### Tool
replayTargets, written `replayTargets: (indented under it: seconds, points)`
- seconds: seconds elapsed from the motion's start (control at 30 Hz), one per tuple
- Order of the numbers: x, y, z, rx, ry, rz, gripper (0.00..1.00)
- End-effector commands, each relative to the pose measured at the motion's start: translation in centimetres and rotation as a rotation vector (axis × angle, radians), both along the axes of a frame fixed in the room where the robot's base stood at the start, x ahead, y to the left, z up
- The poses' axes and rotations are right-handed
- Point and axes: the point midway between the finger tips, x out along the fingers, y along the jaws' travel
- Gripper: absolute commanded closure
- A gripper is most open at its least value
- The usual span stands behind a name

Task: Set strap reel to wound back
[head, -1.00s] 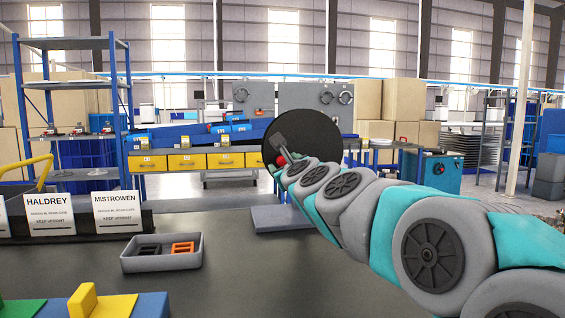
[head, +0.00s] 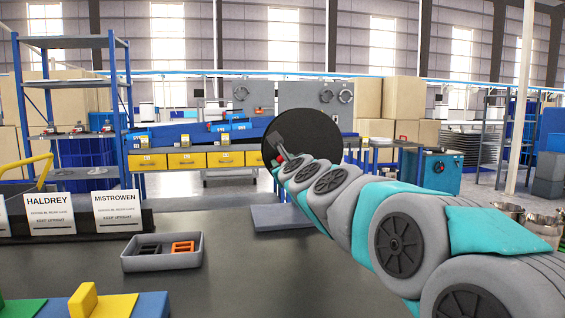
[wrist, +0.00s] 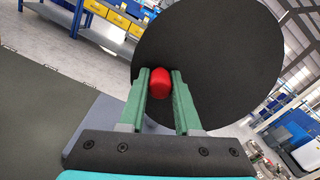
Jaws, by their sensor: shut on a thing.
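The strap reel appears to be the large black disc (head: 318,132), standing upright in front of my arm; it fills the upper middle of the wrist view (wrist: 205,60). A red knob (wrist: 159,83) sits on its near face. My gripper (wrist: 160,88) has its two green fingers on either side of the knob, shut on it. In the head view, my gripper (head: 280,165) is at the disc's lower left, and my arm hides the disc's lower right. I see no strap.
A grey tray (head: 162,262) with black and orange parts lies on the dark table (head: 235,275). Upright name cards (head: 117,212) stand at the left. Metal pots (head: 540,225) stand at the right.

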Motion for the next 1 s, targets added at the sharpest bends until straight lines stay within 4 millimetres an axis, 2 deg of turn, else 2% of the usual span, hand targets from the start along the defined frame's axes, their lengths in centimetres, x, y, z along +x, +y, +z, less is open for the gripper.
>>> replayTargets:
  seconds: [0.03, 0.1, 1.0]
  points:
    - [-0.01, 0.02, -0.02, 0.000, 0.000, 0.001, 0.93]
    - [-0.01, 0.03, -0.04, 0.000, 0.000, 0.001, 1.00]
    - [0.00, 0.04, -0.08, 0.000, 0.001, 0.000, 1.00]
